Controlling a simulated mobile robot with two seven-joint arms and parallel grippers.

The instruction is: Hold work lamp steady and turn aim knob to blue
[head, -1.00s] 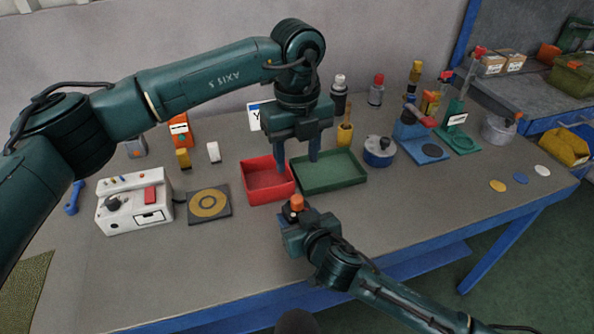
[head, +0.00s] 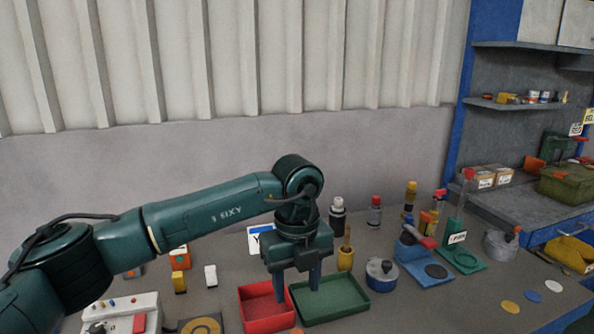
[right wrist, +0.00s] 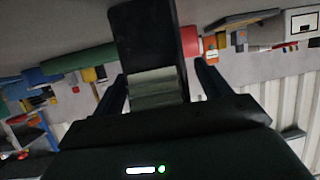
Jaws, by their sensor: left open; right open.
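I cannot tell for certain which thing is the work lamp, and no blue mark on an aim knob can be made out. In the right wrist view a black piece with a grey ribbed part (right wrist: 155,88) lies between the fingers of my right gripper (right wrist: 160,72), which is open. Whether they touch it is unclear. In the head view only a small orange tip (head: 297,331) shows at the bottom edge; my right gripper is out of that view. My left gripper (head: 297,284) is open, pointing down over the red tray (head: 267,322) and green tray (head: 330,316), empty.
A white control box (head: 120,313) and a dark pad with a yellow ring (head: 200,326) lie at lower left. A blue round pot (head: 381,274), blue stand with red lever (head: 425,266), green stand (head: 463,261) and grey pot (head: 501,244) stand to the right. Bottles stand behind.

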